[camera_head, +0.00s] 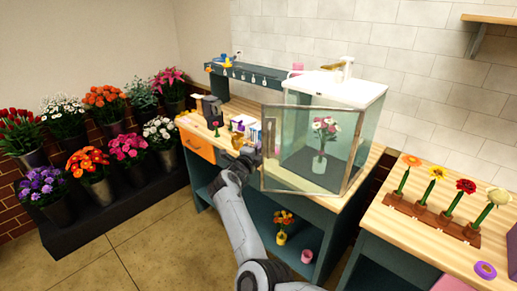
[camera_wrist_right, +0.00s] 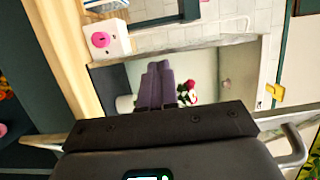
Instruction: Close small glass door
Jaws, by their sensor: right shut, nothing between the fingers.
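The small glass door (camera_head: 312,109) has a metal frame and stands ajar at the front of the glass cabinet (camera_head: 372,108). Its free edge is at the left and sticks out past the cabinet. My right gripper (camera_head: 256,154) is beside that free edge in the head view; I cannot tell whether they touch. In the right wrist view my right gripper (camera_wrist_right: 156,84) has its fingers together with nothing between them. A metal frame bar shows there behind the gripper body, with a grey curved handle (camera_wrist_right: 295,143) at the right. My left gripper is not in view.
A vase of flowers (camera_head: 325,128) stands inside the cabinet. The wooden counter holds small items left of it. An orange drawer (camera_head: 197,147) is at the counter's left. A rack of single flowers (camera_head: 433,222) is on the right table. Open floor lies at the front left.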

